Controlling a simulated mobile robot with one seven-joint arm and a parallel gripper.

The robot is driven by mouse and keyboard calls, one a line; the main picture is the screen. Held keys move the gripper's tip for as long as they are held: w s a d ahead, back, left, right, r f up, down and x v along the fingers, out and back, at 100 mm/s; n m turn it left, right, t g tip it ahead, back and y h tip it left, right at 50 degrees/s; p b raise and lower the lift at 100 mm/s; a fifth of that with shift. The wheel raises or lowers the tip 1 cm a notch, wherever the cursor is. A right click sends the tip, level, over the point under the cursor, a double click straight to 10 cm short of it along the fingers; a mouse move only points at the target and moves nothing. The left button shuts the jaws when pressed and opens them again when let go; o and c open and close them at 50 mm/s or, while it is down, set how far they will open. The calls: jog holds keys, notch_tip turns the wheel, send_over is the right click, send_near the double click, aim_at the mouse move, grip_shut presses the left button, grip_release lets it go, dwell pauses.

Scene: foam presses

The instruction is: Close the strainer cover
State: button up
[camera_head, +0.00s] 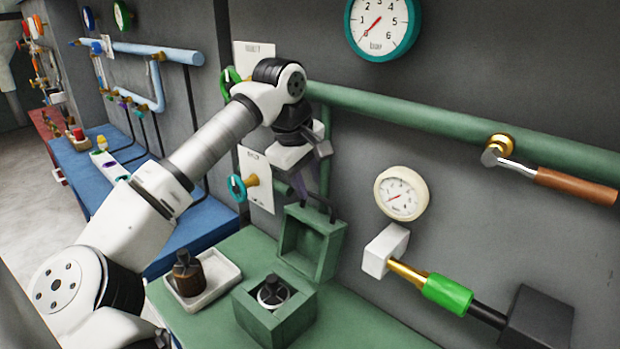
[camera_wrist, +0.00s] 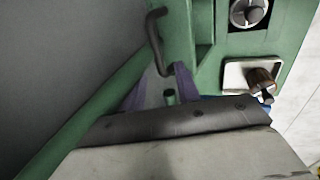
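The green strainer box (camera_head: 258,318) stands on the green bench with its top open, and a round metal part with a dark knob (camera_head: 272,292) sits inside. Its green cover (camera_head: 333,252) stands raised behind the box, hollow side facing it. A dark bent handle (camera_wrist: 157,40) shows by the cover in the wrist view. My gripper (camera_head: 312,187) is just above the cover, pointing down. Its purple fingers (camera_wrist: 163,88) are apart, with the handle's lower end close to the fingertips. I cannot tell whether they touch it.
A white tray (camera_head: 205,300) holding a brown, dark-topped piece is left of the box. A green pipe (camera_head: 420,117) runs along the wall behind my gripper. A gauge (camera_head: 402,193) and a green-sleeved valve (camera_head: 447,293) are at the right.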

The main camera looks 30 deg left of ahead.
jog(key=shift+x, duration=0.95)
jog(key=shift+c, duration=0.3)
grip_shut()
